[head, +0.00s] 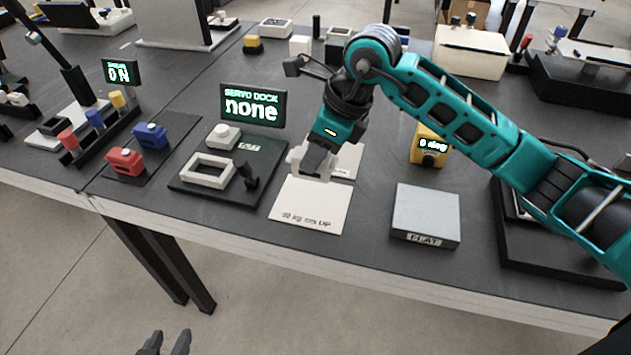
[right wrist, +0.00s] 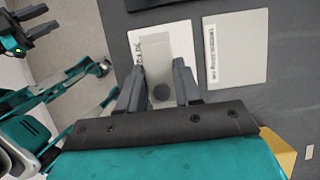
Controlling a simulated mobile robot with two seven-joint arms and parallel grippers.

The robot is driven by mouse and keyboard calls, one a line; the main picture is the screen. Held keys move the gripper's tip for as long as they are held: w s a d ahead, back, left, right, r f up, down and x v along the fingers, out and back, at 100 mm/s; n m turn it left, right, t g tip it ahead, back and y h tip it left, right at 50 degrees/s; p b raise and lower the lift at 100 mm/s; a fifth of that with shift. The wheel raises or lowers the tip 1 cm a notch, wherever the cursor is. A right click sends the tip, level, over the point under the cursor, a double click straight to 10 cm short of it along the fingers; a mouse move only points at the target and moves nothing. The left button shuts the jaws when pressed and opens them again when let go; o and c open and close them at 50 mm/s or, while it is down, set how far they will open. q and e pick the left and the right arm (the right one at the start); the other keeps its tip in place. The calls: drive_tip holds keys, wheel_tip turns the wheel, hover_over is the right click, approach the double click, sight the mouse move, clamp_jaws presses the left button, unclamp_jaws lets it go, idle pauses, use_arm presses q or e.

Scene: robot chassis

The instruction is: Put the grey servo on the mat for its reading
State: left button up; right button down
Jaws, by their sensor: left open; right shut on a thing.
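My right gripper (head: 317,160) is shut on the grey servo (head: 296,156), over the upper part of a white mat (head: 312,205) printed with "UP". I cannot tell whether the servo touches the mat. My left gripper (head: 165,343) is open and empty at the bottom edge, off the table.
The servo dock (head: 190,190), its display (head: 253,105) reading "none", stands left of the mat. A grey "FLAT" block (head: 425,210) and a yellow "0 deg" gauge (head: 430,143) stand right. Red (head: 126,162) and blue (head: 151,135) servos lie farther left.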

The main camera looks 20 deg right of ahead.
wheel_tip(320, 180, down, 7)
drive_tip(key=shift+f+b, duration=0.1)
drive_tip(key=shift+b, duration=0.2)
drive_tip(key=shift+f, duration=0.15)
drive_tip(key=c, duration=0.8)
unclamp_jaws()
